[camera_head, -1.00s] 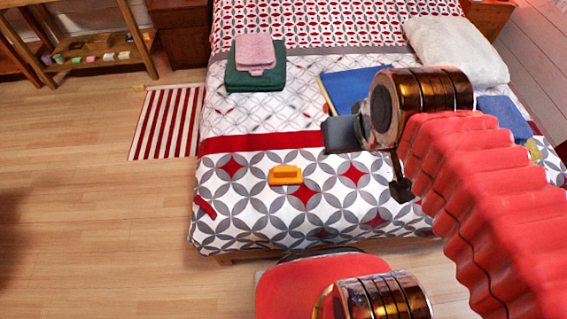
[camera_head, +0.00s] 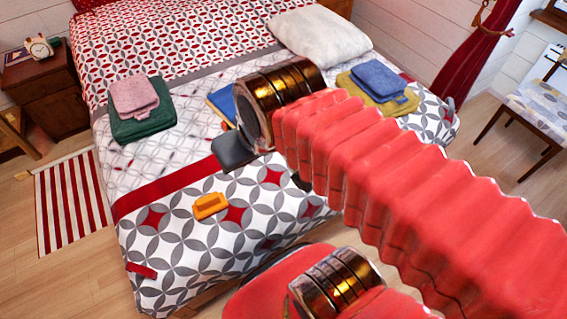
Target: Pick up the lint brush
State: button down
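A small orange block with a raised grip (camera_head: 210,206) lies on the front part of the bed, on the patterned cover. A small red strip (camera_head: 141,270) lies at the bed's front left edge. I cannot tell for sure which of the two is the lint brush. My red ribbed arm reaches in from the right. The dark grey piece at its end, part of my gripper (camera_head: 236,150), is above the bed, up and right of the orange block in the picture. The fingers are mostly hidden behind the arm, and nothing is seen held.
The bed (camera_head: 165,221) bears pink and green folded towels (camera_head: 142,110), a blue item (camera_head: 222,102) partly behind my arm, blue and yellow folded cloths (camera_head: 380,85) and a white pillow (camera_head: 320,37). A nightstand (camera_head: 40,85), striped rug (camera_head: 70,200) and chair (camera_head: 535,115) stand around it.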

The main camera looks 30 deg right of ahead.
aim_at(207, 207)
jog(key=k, duration=0.5)
jog(key=u, duration=1.5)
jog(key=i, duration=0.5)
jog(key=u, duration=0.05)
